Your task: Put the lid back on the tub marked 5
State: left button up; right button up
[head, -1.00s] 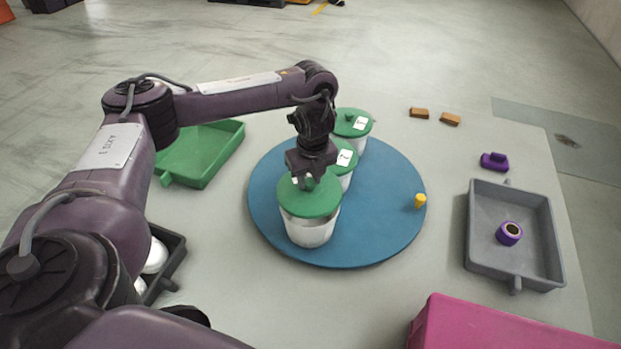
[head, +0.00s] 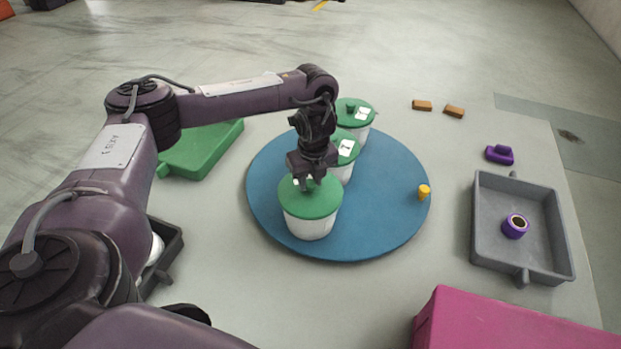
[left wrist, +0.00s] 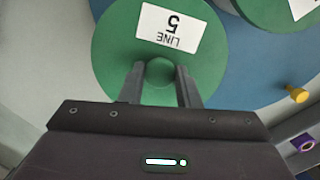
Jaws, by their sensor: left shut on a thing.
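The white tub (head: 310,225) stands on the blue round turntable (head: 385,225), nearest me. Its green lid (head: 312,205) appears to sit on top of it; whether it is fully seated I cannot tell. In the left wrist view the lid (left wrist: 115,50) carries a white label (left wrist: 168,29) reading LINE 5. My left gripper (head: 306,184) is over the lid, shut on its round green knob (left wrist: 160,72), with a finger on each side. My right gripper is not in view.
Two more green-lidded tubs (head: 346,148) (head: 355,112) stand behind on the turntable. A yellow peg (head: 424,192) is at its right edge. A grey tray (head: 485,225) holds a purple roll (head: 515,226). A green tray (head: 205,150) lies left; a pink box (head: 500,325) is front right.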

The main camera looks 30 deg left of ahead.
pick_arm(q)
jog(key=shift+r+p, duration=0.1)
jog(key=shift+p, duration=0.45)
dwell(0.8)
jog(key=shift+f, duration=0.2)
dwell(0.9)
jog(key=shift+p, duration=0.55)
dwell(0.3)
jog(key=o, duration=1.6)
jog(key=shift+c, duration=0.2)
jog(key=shift+r, duration=0.1)
jog(key=shift+r+p, duration=3.4)
jog(key=shift+p, duration=0.05)
